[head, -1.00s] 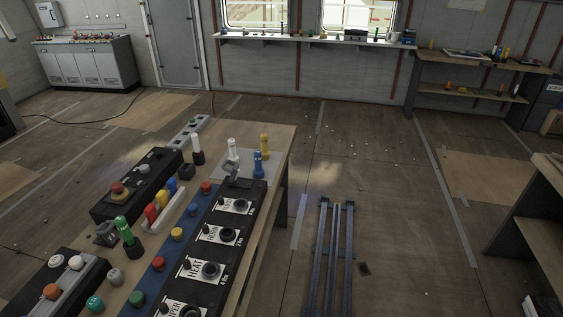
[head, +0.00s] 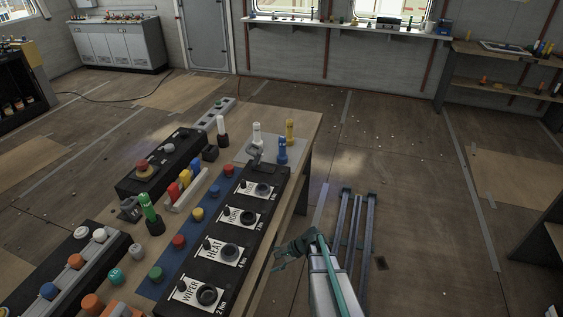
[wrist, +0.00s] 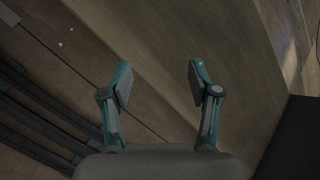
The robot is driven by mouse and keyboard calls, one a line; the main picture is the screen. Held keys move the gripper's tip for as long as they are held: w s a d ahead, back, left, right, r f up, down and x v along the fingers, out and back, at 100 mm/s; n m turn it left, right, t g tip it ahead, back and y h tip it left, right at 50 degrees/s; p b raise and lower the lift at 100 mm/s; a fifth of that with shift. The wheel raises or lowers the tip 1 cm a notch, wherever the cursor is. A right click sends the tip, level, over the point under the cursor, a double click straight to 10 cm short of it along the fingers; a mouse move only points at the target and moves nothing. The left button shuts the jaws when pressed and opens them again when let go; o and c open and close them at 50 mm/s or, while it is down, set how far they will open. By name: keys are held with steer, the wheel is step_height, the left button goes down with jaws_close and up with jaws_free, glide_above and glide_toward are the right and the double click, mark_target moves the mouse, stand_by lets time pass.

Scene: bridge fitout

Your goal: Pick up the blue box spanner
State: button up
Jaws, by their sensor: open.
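The blue box spanner (head: 282,150) stands upright near the far right corner of the workbench, on a light grey mat (head: 243,156). A white one (head: 257,134) and a yellow one (head: 290,131) stand close to it on the same corner. My gripper (head: 284,254) is low beside the bench's right edge, well nearer than the spanner and apart from it. In the wrist view my gripper (wrist: 158,80) is open, with nothing between its fingers. The spanner does not show in the wrist view.
A black switch panel (head: 228,238) with labelled knobs runs along the bench's right side, close to the spanner. A grey hook-shaped part (head: 255,155) stands just left of it. A green-topped tool (head: 149,213) and coloured buttons fill the left.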

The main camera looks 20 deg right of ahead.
steer(key=w+d+r+m+t, duration=0.3)
steer(key=w+d+r, duration=0.2)
steer(key=d+r, duration=0.2)
steer(key=w+d+r+m+t, duration=0.3)
steer(key=w+d+r, duration=0.2)
steer(key=d+r, duration=0.2)
steer(key=w+d+r+m+t, duration=0.3)
steer(key=w+d+r, duration=0.3)
steer(key=d, duration=0.5)
step_height(320, 180, up, 2)
steer(key=shift+r+m+h, duration=0.1)
steer(key=shift+m+h, duration=0.3)
steer(key=m+t+y+p, duration=0.2)
steer(key=m+y+p, duration=0.1)
steer(key=m, duration=0.1)
glide_toward(283, 140)
steer(key=w, duration=0.1)
steer(key=w+a+p, duration=0.1)
steer(key=w, duration=0.1)
steer(key=w+a, duration=0.1)
steer(key=w, duration=0.1)
steer(key=shift+w+a+f, duration=0.1)
steer(key=shift+w+f, duration=0.15)
steer(key=shift+f, duration=0.15)
steer(key=p+x, duration=0.3)
steer(key=x, duration=0.2)
steer(key=shift+w, duration=0.1)
steer(key=shift+f, duration=0.1)
